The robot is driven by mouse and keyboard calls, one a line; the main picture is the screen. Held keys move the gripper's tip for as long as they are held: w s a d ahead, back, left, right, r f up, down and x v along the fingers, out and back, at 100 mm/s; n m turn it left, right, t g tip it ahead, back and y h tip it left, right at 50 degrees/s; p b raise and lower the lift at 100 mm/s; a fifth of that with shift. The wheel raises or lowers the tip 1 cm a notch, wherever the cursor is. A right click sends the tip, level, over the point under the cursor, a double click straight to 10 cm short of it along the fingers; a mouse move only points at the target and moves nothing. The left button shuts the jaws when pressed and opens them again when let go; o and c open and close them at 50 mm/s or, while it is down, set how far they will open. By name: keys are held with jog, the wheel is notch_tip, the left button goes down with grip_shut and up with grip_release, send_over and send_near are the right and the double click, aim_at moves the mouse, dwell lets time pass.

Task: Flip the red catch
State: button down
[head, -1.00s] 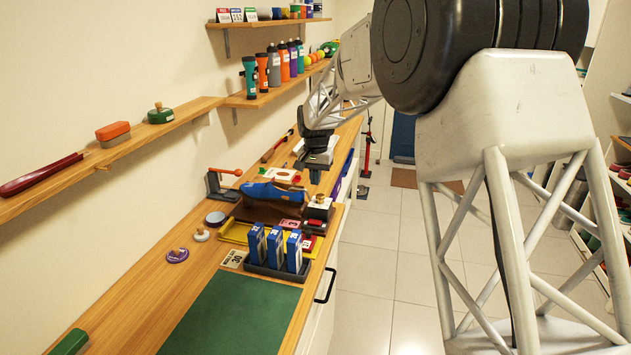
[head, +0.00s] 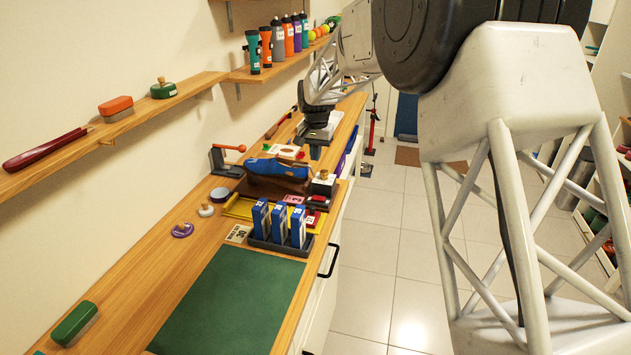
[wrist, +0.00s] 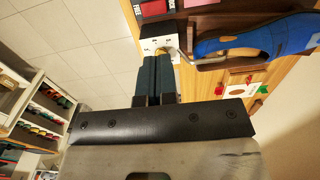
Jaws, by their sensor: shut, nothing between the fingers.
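My gripper (head: 316,153) is over the far part of the cluttered workbench. In the wrist view its two dark fingers (wrist: 158,62) are together and empty, with their tips by a white block with a brass-coloured knob (wrist: 160,46). That block also shows in the head view (head: 323,184). I cannot make out which thing is the red catch.
Blue boxes (head: 279,225) stand in a dark rack near the bench edge. A green mat (head: 230,300) is clear. Shelves with bottles (head: 277,42) line the wall.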

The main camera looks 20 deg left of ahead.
send_near(317, 197)
jog(key=f, duration=0.5)
jog(key=shift+s+a+f, duration=0.1)
jog(key=shift+a+f, duration=0.1)
jog(key=shift+f, duration=0.05)
jog(key=shift+d+r, duration=0.1)
jog(key=shift+d, duration=0.1)
jog(key=shift+d+r, duration=0.15)
jog(key=shift+d, duration=0.3)
jog(key=shift+d, duration=0.1)
dwell(0.4)
notch_tip(317, 197, up, 14)
jog(key=d, duration=0.2)
dwell(0.6)
